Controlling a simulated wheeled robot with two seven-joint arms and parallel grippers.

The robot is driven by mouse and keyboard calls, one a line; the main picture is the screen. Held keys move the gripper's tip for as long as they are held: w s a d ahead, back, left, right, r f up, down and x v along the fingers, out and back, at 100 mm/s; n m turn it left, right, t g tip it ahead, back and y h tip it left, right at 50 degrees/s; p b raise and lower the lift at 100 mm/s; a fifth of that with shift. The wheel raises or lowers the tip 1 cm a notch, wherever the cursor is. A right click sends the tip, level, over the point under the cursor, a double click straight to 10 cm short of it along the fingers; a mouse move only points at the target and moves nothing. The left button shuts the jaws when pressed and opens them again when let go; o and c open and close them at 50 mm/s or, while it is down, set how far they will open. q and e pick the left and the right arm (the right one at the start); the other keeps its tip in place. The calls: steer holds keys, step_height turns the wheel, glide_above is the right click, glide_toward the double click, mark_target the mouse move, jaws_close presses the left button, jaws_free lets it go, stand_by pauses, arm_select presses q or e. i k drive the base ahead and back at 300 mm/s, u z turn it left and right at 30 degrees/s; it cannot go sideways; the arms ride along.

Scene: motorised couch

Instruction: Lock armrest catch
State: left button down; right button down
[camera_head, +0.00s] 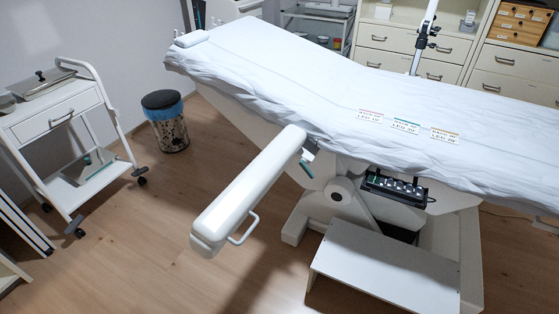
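A white padded armrest (248,190) sticks out from the near side of the couch (270,62) toward the lower left. A thin white loop handle (246,230) is on its right side near the free end. A small teal lever (306,169) shows beside the armrest's inner end, under the couch edge. It looks like a catch, but I cannot tell whether it is locked. A dark control box (395,188) with several buttons hangs under the couch edge. Neither of my grippers is in view.
A white step (385,268) stands on the floor below the couch. A white trolley (62,120) stands at the left, with a bin (166,120) to its right. Drawer cabinets (395,50) line the back. Wooden floor around the armrest's free end is clear.

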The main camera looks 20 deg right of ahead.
mark_target(303, 162)
steer(key=u, duration=0.1)
steer(key=i, duration=1.15)
steer(key=z, duration=0.55)
